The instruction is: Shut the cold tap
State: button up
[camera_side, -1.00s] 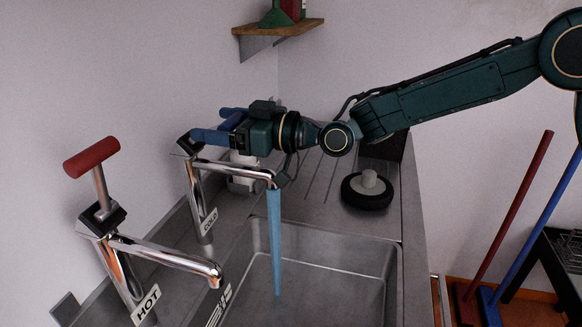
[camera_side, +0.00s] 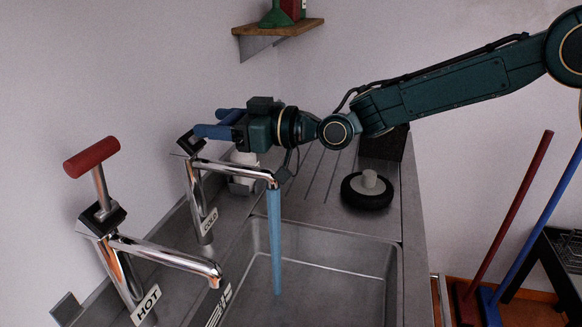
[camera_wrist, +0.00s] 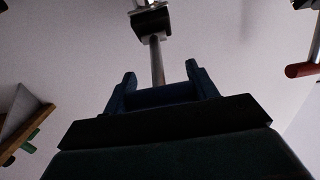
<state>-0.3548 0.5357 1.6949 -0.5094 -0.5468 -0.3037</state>
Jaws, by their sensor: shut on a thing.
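The cold tap (camera_side: 198,195) is a chrome post with a long spout and a COLD label, at the back left of the sink. A blue stream of water (camera_side: 276,240) runs from its spout into the sink. My gripper (camera_side: 213,122) is above the tap, reaching in from the right. In the wrist view, my gripper (camera_wrist: 160,72) is shut on the blue bar of the cold tap's handle (camera_wrist: 160,96). The handle's metal stem runs from the bar to the dark block on the tap. In the side view, bar and blue fingers are hard to tell apart.
The hot tap (camera_side: 120,270) with a red bar handle (camera_side: 92,157) stands nearer, at left, with no water running. A black and grey plug (camera_side: 368,190) lies on the drainer. A wooden shelf (camera_side: 280,27) is on the wall above. The sink (camera_side: 340,280) is otherwise empty.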

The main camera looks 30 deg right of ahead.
jog(key=shift+w+a+r+g+h, duration=0.2)
jog(key=shift+r+g+h, duration=0.15)
jog(key=shift+g+h, duration=0.15)
jog(key=shift+w+a+r+g+h, duration=0.1)
jog(key=shift+a+r+g+h, duration=0.15)
jog(key=shift+g+h, duration=0.25)
jog(key=shift+w+a+r+g+h, duration=0.25)
jog(key=shift+w+r+g+h, duration=0.05)
jog(key=shift+g+h, duration=0.25)
jog(key=shift+w+a+r+g+h, duration=0.25)
jog(key=shift+w+r+g+h, duration=0.05)
jog(key=shift+g+h, duration=0.25)
jog(key=shift+w+a+r, duration=0.3)
jog(key=shift+w+a, duration=0.55)
jog(key=shift+f, duration=0.3)
jog(key=o, duration=1.1)
jog(key=shift+o, duration=1.4)
jog(key=shift+r, duration=0.2)
